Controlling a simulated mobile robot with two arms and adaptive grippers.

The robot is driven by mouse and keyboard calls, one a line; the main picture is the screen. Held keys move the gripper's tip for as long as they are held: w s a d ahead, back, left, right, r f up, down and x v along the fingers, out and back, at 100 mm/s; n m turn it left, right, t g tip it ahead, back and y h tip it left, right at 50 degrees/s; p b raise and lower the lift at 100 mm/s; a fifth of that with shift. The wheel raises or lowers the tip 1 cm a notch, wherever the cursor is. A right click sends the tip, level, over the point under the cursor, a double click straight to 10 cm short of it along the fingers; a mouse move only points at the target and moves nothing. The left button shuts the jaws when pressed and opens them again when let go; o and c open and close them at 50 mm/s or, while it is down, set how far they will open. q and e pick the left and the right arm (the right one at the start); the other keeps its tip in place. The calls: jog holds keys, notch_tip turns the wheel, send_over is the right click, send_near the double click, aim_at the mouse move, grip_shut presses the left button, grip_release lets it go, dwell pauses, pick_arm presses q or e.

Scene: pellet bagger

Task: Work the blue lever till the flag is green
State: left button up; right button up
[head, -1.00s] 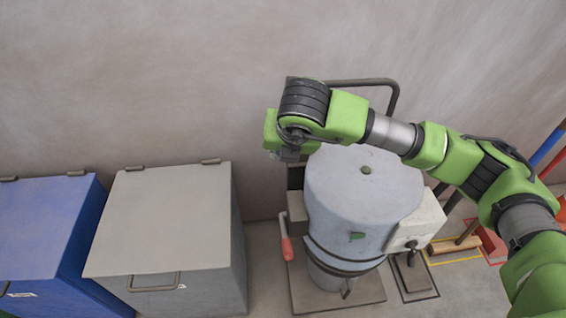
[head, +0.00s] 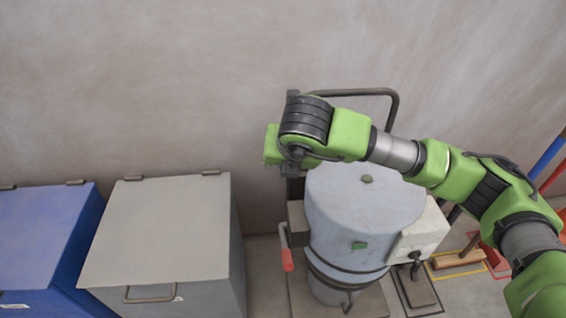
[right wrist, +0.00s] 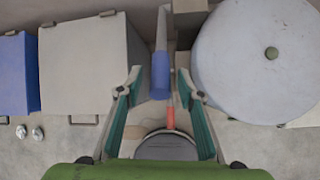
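The blue lever (right wrist: 160,80) shows in the right wrist view as a rod with a blue grip, its end between my right gripper's two fingers (right wrist: 159,78). The fingers are open, with a gap on each side of the grip. In the head view my right arm hides the lever and most of its own gripper. The flag (head: 359,245) on the front of the pale drum-shaped bagger (head: 335,215) shows green as a small square. My left gripper is in neither view.
A red-gripped lever (head: 287,260) hangs at the bagger's left side, also in the right wrist view (right wrist: 170,118). A grey lidded bin (head: 160,225) and a blue bin (head: 40,235) stand left. A bent bar (head: 360,92) rises behind the bagger. Tools lean at right.

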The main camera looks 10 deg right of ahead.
jog(key=v, duration=1.2)
